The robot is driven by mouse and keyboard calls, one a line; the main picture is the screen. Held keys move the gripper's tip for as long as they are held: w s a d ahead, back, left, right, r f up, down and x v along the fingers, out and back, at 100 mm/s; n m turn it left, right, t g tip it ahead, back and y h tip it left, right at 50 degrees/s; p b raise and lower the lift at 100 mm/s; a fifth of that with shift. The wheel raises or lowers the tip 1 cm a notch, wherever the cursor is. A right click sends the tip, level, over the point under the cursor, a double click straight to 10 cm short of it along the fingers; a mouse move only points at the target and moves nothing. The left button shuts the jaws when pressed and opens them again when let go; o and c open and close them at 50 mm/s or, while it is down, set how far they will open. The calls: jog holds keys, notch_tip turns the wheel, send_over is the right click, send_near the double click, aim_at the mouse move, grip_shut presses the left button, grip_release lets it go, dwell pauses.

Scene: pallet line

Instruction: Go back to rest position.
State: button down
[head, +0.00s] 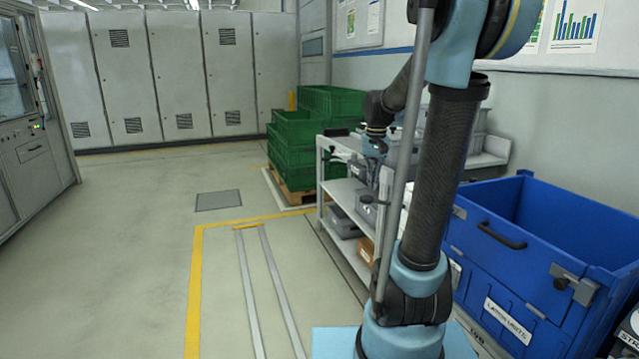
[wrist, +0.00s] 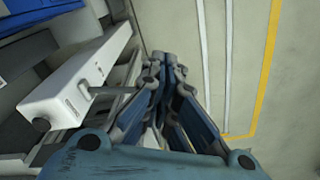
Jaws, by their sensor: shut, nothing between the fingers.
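My gripper (wrist: 168,66) is shut and empty in the wrist view, its blue-and-grey fingers together at the tips and pointing down past the edge of a white workbench. In the head view my arm bends over towards the bench, and my gripper (head: 371,172) hangs small near the bench's edge, partly hidden behind my own arm links. The white bench (head: 345,184) has a lower shelf with boxes.
Green crates (head: 295,150) stand stacked on a pallet behind the bench. A large blue bin (head: 525,268) stands at the right, close to my arm. Grey cabinets (head: 180,80) line the back wall. The floor (head: 130,245) to the left is clear, with a yellow line (head: 195,290).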

jog(key=s+f+n, duration=0.1)
jog(key=s+f, duration=0.5)
jog(key=s, duration=0.6)
jog(key=s+f+n+t, duration=0.1)
jog(key=s+f, duration=0.5)
jog(key=s, duration=0.7)
jog(key=shift+s+f+t, duration=0.25)
jog(key=shift+f+t, duration=0.05)
jog(key=shift+f, duration=0.1)
jog(key=shift+s, duration=0.1)
